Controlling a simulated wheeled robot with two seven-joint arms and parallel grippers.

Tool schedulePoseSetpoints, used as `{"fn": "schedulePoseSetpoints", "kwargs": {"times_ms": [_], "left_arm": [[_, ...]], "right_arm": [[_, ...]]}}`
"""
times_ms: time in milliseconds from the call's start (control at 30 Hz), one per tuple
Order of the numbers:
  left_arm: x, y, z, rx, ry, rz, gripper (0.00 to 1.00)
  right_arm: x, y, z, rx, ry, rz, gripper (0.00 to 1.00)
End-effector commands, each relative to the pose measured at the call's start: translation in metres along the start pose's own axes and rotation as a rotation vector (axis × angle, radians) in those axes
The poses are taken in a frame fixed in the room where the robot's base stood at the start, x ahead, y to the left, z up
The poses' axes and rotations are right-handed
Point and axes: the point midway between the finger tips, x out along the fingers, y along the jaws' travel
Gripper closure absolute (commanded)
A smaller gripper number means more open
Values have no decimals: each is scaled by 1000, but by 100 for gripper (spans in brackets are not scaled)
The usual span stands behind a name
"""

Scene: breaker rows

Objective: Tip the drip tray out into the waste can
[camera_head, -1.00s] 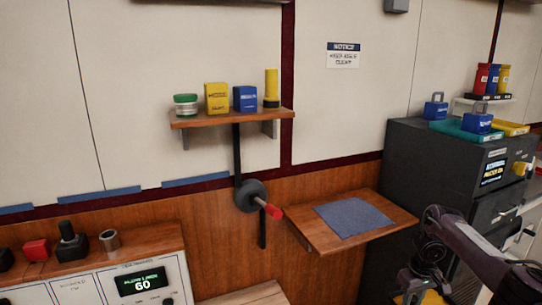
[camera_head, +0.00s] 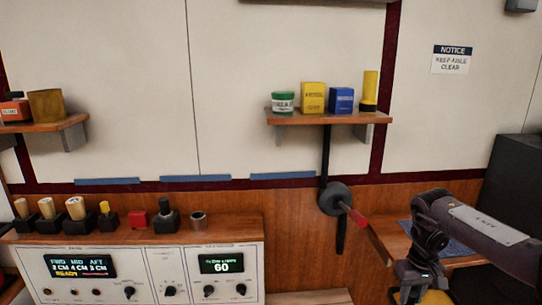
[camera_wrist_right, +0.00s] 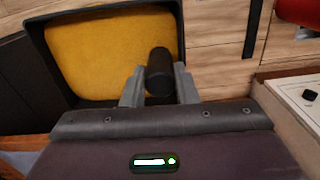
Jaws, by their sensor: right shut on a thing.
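My right gripper (camera_wrist_right: 159,82) is shut on a short black handle (camera_wrist_right: 159,66). The handle joins a dark-rimmed tray (camera_wrist_right: 38,52) with a yellow inside (camera_wrist_right: 105,50), which I take to be the drip tray. Whether the yellow is liquid or a lining I cannot tell. In the head view the right gripper is low at the right, and only a bit of yellow (camera_head: 436,297) shows under the wrist. I cannot pick out a waste can in either view. My left gripper is not in view.
A red-handled lever (camera_head: 334,198) juts from the wall. A wooden side shelf (camera_head: 385,235) with a blue cloth lies behind my right arm. A wall shelf (camera_head: 325,118) holds small containers.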

Motion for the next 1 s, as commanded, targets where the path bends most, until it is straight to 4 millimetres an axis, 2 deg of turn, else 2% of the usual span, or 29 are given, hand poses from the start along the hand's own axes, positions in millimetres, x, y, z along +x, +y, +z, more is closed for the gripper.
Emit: {"fn": "schedulePoseSetpoints", "kwargs": {"times_ms": [133, 267, 400, 500, 700, 1000], "left_arm": [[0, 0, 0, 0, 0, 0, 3], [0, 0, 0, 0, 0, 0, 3], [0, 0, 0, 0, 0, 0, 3], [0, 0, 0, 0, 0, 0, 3], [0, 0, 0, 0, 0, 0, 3], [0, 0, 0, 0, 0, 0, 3]], "right_arm": [[-14, -29, -3, -28, 5, 2, 100], [-28, -68, 2, -50, 4, 0, 100], [-42, -100, 18, -57, 1, -2, 100], [-51, -117, 36, -48, 2, -3, 100], [-65, -131, 75, 10, 3, -2, 100], [-78, -128, 115, 113, 4, -2, 100]]}}
